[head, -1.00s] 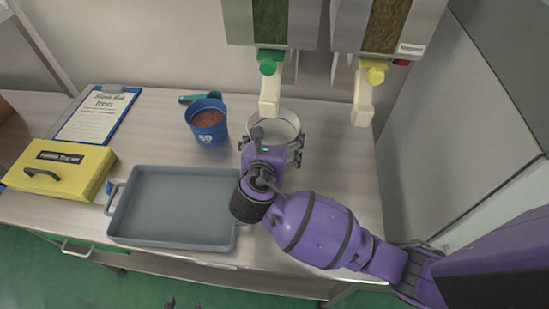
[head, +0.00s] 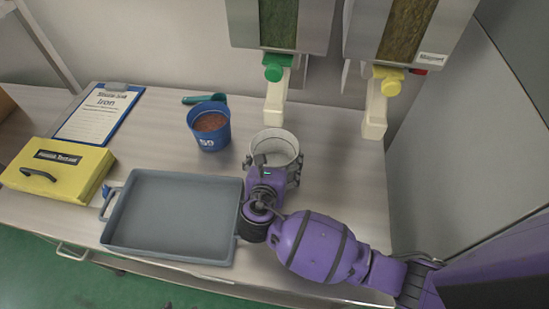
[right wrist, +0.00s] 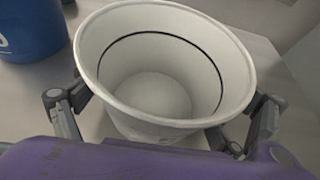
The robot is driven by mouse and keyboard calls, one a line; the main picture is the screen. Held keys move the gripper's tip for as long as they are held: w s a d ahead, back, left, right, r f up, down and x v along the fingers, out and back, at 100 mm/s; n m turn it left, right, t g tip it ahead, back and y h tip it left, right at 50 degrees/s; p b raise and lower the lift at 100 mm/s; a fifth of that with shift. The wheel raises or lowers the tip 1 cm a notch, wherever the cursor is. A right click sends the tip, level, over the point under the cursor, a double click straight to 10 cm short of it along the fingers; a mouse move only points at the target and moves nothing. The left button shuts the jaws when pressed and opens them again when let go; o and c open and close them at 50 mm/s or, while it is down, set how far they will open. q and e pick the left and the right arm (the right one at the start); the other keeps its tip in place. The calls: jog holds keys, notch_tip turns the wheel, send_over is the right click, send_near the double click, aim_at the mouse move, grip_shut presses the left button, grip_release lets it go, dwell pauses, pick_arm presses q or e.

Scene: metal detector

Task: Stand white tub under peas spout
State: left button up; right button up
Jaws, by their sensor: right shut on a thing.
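The white tub (head: 287,142) is an open, empty, round vessel, upright at the middle right of the metal table. My right gripper (head: 272,174) is shut on it from the front; the right wrist view shows a finger on either side of the tub (right wrist: 160,105). Two dispensers hang above the table's back. The left has dark green contents, a green knob and a pale spout (head: 275,102); the right has olive-brown contents, a yellow knob and a pale spout (head: 374,115). The tub is just in front of the left spout's tip in the head view. Whether it touches the table is unclear.
A blue bucket (head: 212,137) with brown contents stands left of the tub, with a teal scoop (head: 205,99) behind. A grey tray (head: 112,232), yellow box (head: 62,170) and clipboard (head: 100,116) lie left. The table right of the tub is clear, up to a grey panel.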

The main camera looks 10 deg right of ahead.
jog(key=o, duration=1.1)
jog(key=shift+f, duration=0.1)
jog(key=v, duration=1.2)
jog(key=shift+r+p, duration=0.25)
jog(key=shift+p, duration=0.15)
